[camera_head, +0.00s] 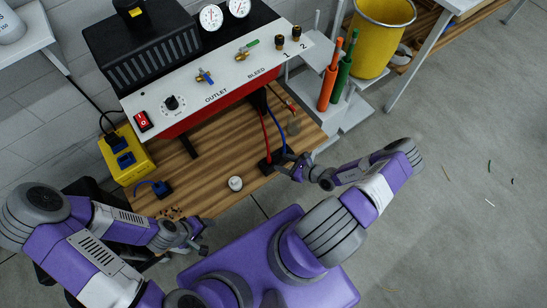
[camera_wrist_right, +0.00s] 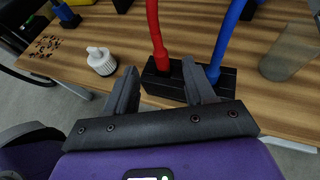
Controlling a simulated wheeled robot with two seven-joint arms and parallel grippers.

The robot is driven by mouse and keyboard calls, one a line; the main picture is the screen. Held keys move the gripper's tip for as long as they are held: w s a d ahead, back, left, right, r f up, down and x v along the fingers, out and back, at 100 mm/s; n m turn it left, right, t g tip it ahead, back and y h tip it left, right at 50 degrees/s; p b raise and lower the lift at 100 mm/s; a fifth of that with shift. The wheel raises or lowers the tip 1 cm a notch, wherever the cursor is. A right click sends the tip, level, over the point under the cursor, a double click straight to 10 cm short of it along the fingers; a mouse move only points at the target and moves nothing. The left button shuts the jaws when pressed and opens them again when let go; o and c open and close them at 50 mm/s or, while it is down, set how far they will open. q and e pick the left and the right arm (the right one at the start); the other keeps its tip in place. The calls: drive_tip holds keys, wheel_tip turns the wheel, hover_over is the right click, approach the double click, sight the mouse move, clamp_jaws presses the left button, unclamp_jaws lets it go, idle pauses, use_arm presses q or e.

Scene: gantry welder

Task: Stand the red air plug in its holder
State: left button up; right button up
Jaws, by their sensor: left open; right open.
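The red air plug (camera_wrist_right: 161,62) is at the lower end of a red hose (camera_wrist_right: 154,25), which also shows in the head view (camera_head: 266,134). It appears upright in the black block holder (camera_wrist_right: 165,90) near the bench's front edge; how deep it sits I cannot tell. A blue hose (camera_wrist_right: 227,38) ends at the holder's right part. My right gripper (camera_head: 292,168) is open beside the holder. In the wrist view its fingers lie in front of the holder, the red plug showing between them, apparently ungripped. My left gripper (camera_head: 200,238) is open and empty, off the bench's front left.
A small white knobbed fitting (camera_head: 235,183) stands on the wooden bench left of the holder. A grey cylinder (camera_wrist_right: 290,52) stands right of it. The control panel (camera_head: 215,82) overhangs the back. A yellow box (camera_head: 127,155) is at left. Open wood lies between.

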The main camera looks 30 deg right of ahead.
drive_tip(key=s+a+r+n+g, duration=0.3)
drive_tip(key=s+a+n+g, duration=0.4)
drive_tip(key=n, duration=0.4)
drive_tip(key=s+a+r+n+g, duration=0.3)
drive_tip(key=s+a+n+g, duration=0.2)
drive_tip(key=a+n+g, duration=0.35)
drive_tip(key=w+a+r+n+t+h, duration=0.1)
drive_tip(key=w+a+r+n+t, duration=0.1)
drive_tip(key=n, duration=0.6)
drive_tip(key=shift+w+a+r+t+h, duration=0.35)
drive_tip(key=shift+a+r+t+h, duration=0.05)
drive_tip(key=shift+a+r+t, duration=0.6)
drive_tip(key=shift+d+n+p, duration=0.1)
drive_tip(key=shift+n+p, duration=0.15)
drive_tip(key=shift+p, duration=0.05)
